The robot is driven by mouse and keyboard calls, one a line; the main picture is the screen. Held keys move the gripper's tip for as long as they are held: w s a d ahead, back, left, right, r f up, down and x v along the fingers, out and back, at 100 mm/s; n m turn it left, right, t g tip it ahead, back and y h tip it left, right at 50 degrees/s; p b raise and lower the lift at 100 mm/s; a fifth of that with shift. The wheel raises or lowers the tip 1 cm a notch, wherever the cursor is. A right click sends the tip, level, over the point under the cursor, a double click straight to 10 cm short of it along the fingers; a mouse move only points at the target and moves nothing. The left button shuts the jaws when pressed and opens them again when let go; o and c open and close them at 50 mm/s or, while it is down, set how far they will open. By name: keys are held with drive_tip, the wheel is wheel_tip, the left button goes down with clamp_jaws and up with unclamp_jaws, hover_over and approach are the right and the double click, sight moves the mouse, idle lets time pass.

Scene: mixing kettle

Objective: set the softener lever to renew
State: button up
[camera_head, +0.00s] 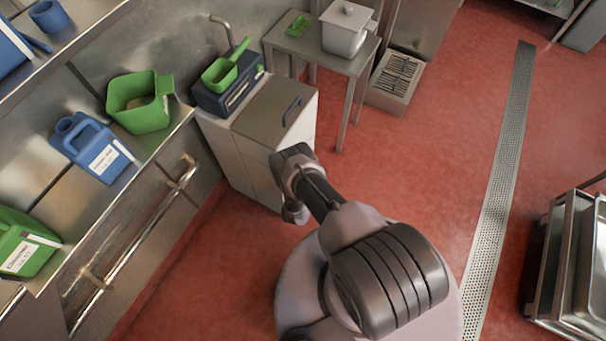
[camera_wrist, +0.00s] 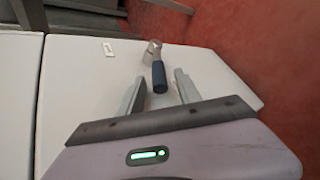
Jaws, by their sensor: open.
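The softener lever (camera_wrist: 158,76) shows in the wrist view with a dark blue grip and a pale metal pivot end. It stands out from a white panel (camera_wrist: 85,80). My gripper (camera_wrist: 159,76) is open, with one finger on each side of the lever's grip in the picture. I cannot tell whether either finger touches it. In the head view my arm reaches to the front of a pale cabinet (camera_head: 252,168) with a grey-brown lid, and the lever is hidden there.
A small white plate (camera_wrist: 108,49) is on the panel left of the lever. On the cabinet's left is a dark unit (camera_head: 228,92) with a green scoop (camera_head: 225,70). A metal table (camera_head: 345,62) with a lidded pot (camera_head: 345,28) stands behind.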

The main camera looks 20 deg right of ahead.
drive_tip(key=p+v, duration=0.8)
drive_tip(key=v, duration=0.9)
drive_tip(key=shift+s, duration=0.25)
drive_tip(key=shift+a, duration=0.1)
